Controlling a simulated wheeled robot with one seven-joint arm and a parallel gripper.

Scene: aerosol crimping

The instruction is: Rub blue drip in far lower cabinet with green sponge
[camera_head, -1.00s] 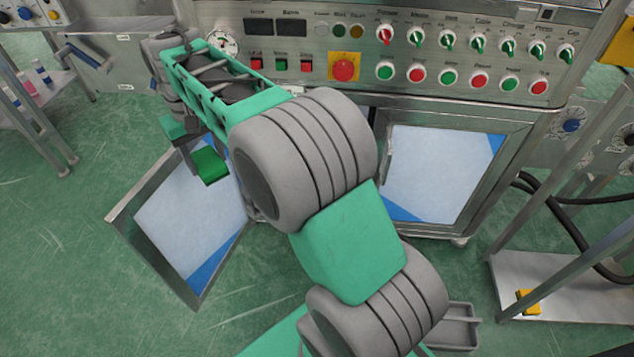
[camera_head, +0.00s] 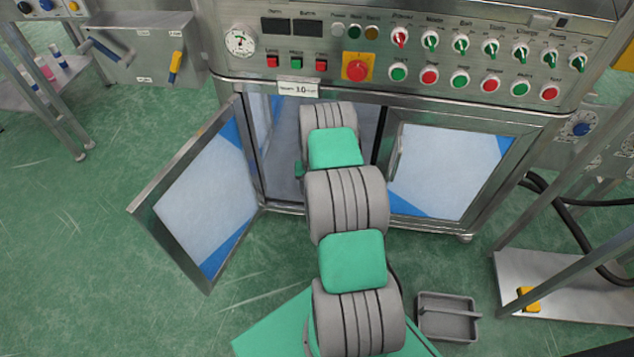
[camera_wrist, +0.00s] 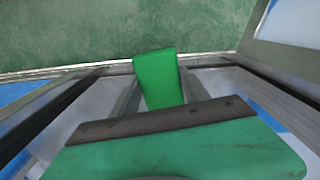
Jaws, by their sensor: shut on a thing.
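The green sponge (camera_wrist: 158,78) is held between the fingers of my gripper (camera_wrist: 160,92) in the wrist view. The lower cabinet with its left door (camera_head: 205,205) swung open has my arm reaching into its opening (camera_head: 278,165). My gripper and the sponge are hidden by my arm in the head view. In the wrist view the cabinet's metal edge and the green floor lie beyond the sponge. I cannot make out a blue drip in either view.
The right cabinet door (camera_head: 445,170) is shut. A control panel with knobs and buttons (camera_head: 430,50) is above the opening. A grey tray (camera_head: 447,318) lies on the floor at the front. A metal stand (camera_head: 560,285) with black hoses is at the right.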

